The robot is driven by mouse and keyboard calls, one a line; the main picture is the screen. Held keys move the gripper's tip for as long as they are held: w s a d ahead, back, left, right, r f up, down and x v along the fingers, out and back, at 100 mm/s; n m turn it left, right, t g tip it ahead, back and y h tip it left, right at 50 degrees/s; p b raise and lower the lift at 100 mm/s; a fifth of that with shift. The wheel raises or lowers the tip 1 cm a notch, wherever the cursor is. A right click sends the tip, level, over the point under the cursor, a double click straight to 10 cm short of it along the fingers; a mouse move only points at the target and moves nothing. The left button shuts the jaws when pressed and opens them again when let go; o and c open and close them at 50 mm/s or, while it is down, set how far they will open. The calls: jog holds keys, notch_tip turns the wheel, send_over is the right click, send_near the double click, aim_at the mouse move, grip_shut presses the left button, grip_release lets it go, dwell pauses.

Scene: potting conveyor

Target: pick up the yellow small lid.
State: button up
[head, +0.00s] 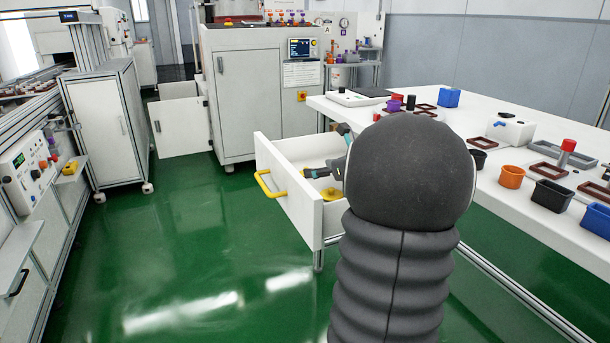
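The yellow small lid (324,195) lies in the open white drawer (300,214) under the table, close to the drawer's front. It looks like a flat yellow disc with a raised knob, and its right part is hidden by my arm. My gripper (324,151) is over the drawer, above the lid. Two dark fingers with teal parts show wide apart, with nothing seen between them. The rest of the gripper is hidden behind my arm.
The drawer has a yellow handle (266,185). The white table (480,201) at right carries an orange pot (512,177), a black pot (551,195), a blue block (449,98) and brown frames. A white cabinet (107,124) stands left. The green floor (190,240) is clear.

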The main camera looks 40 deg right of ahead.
jog(key=b+x, duration=0.1)
jog(key=x, duration=0.4)
jog(key=c, duration=0.8)
